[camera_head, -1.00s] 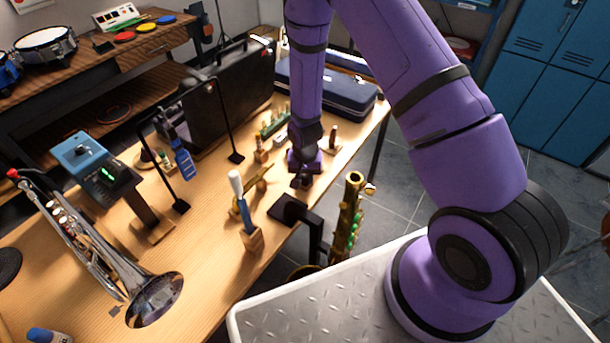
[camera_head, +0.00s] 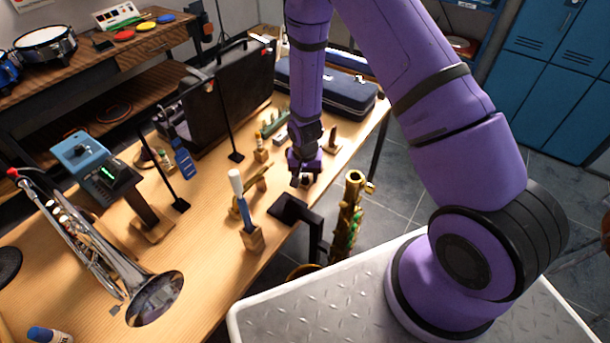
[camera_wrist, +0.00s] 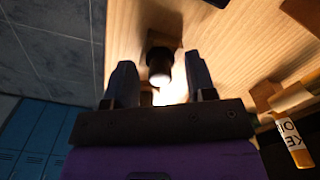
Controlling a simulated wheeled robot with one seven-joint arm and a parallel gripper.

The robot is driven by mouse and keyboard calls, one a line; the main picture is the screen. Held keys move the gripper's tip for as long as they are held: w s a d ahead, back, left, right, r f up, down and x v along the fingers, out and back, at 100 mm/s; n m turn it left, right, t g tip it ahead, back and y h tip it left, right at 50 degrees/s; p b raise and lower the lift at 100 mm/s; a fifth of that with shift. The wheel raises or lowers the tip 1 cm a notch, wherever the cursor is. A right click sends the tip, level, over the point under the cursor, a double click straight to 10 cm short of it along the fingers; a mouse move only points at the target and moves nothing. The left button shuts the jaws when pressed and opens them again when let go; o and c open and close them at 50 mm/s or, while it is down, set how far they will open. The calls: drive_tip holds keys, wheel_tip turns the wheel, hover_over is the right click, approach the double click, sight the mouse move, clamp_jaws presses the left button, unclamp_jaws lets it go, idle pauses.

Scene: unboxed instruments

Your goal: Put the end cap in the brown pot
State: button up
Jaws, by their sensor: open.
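My gripper (camera_head: 304,174) points down near the right edge of the wooden table in the head view. In the wrist view my gripper (camera_wrist: 160,76) is open, its two dark fingers apart. A small dark cylinder with a bright end, which looks like the end cap (camera_wrist: 160,62), stands by a wooden block between and just beyond the fingertips. I cannot tell whether the fingers touch it. In the head view it is mostly hidden by my gripper. I cannot make out a brown pot with certainty in either view.
A blue-handled tool in a wooden block (camera_head: 250,238) and a black stand (camera_head: 288,207) are close by. A brass saxophone (camera_head: 348,215) stands at the table's edge. A silver trumpet (camera_head: 155,298), a blue device (camera_head: 82,160) and an open black case (camera_head: 235,85) are farther off.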

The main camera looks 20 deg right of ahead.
wheel_tip(320, 180, up, 11)
drive_tip(key=shift+f, duration=0.2)
idle(0.3)
idle(0.4)
